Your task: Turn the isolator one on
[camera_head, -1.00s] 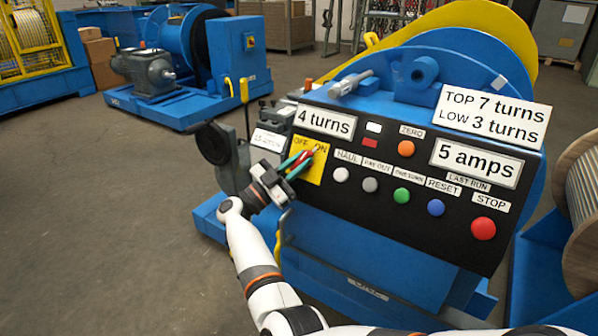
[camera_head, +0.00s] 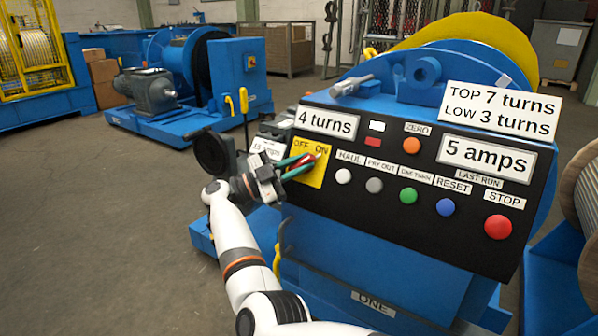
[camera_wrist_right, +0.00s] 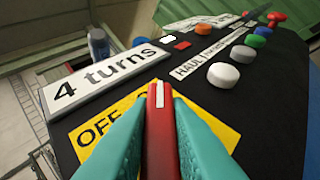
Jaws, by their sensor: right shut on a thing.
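The isolator is a red handle (camera_head: 309,158) with a white stripe, on a yellow plate (camera_head: 316,179) marked OFF and ON, at the upper left of the black panel. My right gripper (camera_head: 297,166) has its teal fingers shut on this handle. In the right wrist view the red handle (camera_wrist_right: 161,120) stands between the two fingers (camera_wrist_right: 160,105), with OFF readable on the plate to its left; the ON lettering is mostly hidden. In the head view the handle slants up to the right, near ON. My left gripper is not in view.
The black panel (camera_head: 380,215) is on a blue machine labelled ONE (camera_head: 373,303). Right of the isolator are white, grey, green and blue buttons, an orange ZERO button (camera_head: 411,146) and a red STOP button (camera_head: 498,227). Another blue machine (camera_head: 177,127) stands behind on open floor.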

